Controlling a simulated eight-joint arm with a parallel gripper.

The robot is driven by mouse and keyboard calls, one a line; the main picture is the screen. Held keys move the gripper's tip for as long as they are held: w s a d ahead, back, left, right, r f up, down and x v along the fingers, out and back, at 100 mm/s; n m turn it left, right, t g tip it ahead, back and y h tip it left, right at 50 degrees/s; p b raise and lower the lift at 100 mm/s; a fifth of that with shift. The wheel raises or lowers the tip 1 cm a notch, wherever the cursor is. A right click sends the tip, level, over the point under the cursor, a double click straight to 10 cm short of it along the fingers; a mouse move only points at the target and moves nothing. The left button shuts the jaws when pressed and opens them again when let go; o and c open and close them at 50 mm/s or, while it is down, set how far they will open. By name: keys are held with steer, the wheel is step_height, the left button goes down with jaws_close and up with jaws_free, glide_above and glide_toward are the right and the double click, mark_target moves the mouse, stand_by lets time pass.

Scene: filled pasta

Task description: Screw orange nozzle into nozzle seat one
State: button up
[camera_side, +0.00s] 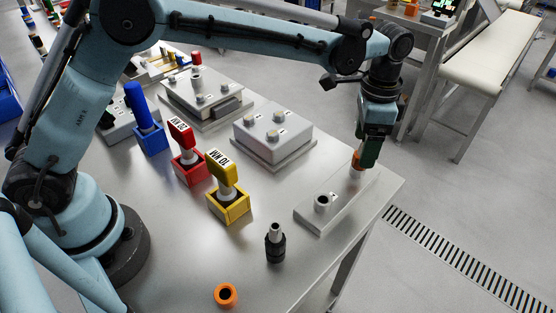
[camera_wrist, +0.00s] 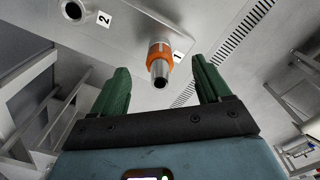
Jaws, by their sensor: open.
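The orange nozzle (camera_wrist: 160,55), an orange collar with a steel tip, stands at the seat marked 1 on a grey plate (camera_wrist: 135,35). In the side view its orange part (camera_side: 356,160) shows at the far end of the plate (camera_side: 307,215), partly hidden by my gripper (camera_side: 366,152). In the wrist view my gripper (camera_wrist: 161,72) is open, its two green fingers apart on either side of the nozzle, with visible gaps. Seat one itself is hidden under the nozzle. The seat marked 2 (camera_wrist: 72,10) is empty; it also shows in the side view (camera_side: 322,203).
A black nozzle (camera_side: 275,246) stands on the table, with an orange ring (camera_side: 226,295) in front. Yellow (camera_side: 229,208), red (camera_side: 188,172) and blue (camera_side: 152,140) tool holders and a grey box (camera_side: 272,135) are left of the plate. The table's edge is close to the plate's right.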

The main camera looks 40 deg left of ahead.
steer(key=shift+r, duration=1.95)
step_height(320, 180, up, 12)
steer(key=s+a+r+n+t, duration=0.2)
steer(key=a+n, duration=0.1)
steer(key=a, duration=0.4)
steer(key=s+a+f+n+t, duration=0.5)
steer(key=s+a+f+n, duration=0.2)
steer(key=s+a+f, duration=0.5)
steer(key=s+a, duration=0.2)
steer(key=s, duration=0.1)
steer(key=shift+s+a+f, duration=0.2)
steer(key=shift+s+a, duration=0.05)
steer(key=shift+s, duration=0.05)
